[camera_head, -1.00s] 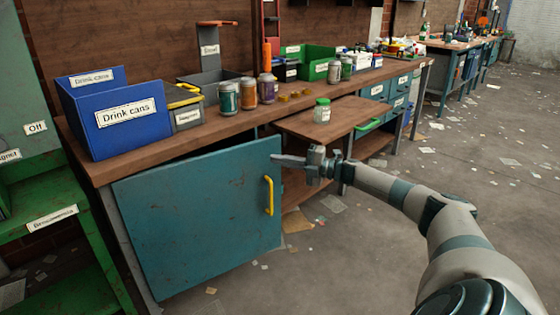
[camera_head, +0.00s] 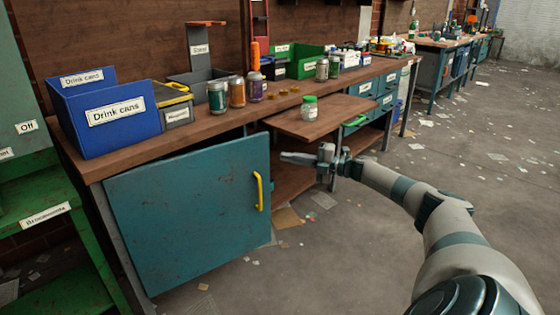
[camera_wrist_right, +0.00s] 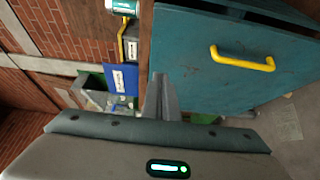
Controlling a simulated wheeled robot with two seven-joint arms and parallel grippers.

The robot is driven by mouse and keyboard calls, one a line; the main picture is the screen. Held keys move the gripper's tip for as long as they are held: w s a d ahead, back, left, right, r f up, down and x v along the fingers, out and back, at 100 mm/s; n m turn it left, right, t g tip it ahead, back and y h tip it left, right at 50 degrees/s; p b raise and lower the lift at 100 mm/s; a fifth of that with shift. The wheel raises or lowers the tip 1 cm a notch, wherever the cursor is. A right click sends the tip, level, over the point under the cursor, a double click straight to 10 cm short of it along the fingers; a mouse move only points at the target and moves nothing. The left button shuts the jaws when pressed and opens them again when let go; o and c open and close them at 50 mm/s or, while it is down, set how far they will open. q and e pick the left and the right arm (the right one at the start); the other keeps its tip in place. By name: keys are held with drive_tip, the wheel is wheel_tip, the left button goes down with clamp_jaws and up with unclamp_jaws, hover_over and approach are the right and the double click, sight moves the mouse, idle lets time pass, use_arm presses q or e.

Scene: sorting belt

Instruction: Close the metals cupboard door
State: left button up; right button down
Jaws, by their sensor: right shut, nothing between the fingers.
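The cupboard door (camera_head: 185,215) is a teal panel under the workbench with a yellow handle (camera_head: 259,190) near its right edge. It stands ajar, angled out from the bench front, and I see no label on it. In the right wrist view the door (camera_wrist_right: 210,70) and its yellow handle (camera_wrist_right: 243,60) also show. My right gripper (camera_head: 284,157) is shut and empty, just right of the door's upper free edge. In the right wrist view its fingers (camera_wrist_right: 160,85) lie beside the door edge; I cannot tell whether they touch it. My left gripper is out of view.
The wooden workbench (camera_head: 205,128) carries a blue drink cans bin (camera_head: 118,118), several cans and a green-lidded jar (camera_head: 309,108) on a pulled-out board (camera_head: 320,124). A green rack (camera_head: 60,230) stands at left. Floor in front is open, with scattered paper.

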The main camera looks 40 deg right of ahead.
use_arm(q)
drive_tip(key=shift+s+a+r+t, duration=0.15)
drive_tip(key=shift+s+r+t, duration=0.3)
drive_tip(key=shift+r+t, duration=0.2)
use_arm(e)
drive_tip(key=shift+s+d, duration=0.3)
drive_tip(key=shift+d, duration=0.35)
drive_tip(key=shift+s+d, duration=0.3)
drive_tip(key=shift+d, duration=0.4)
drive_tip(key=shift+s+d, duration=0.3)
drive_tip(key=shift+d, duration=0.35)
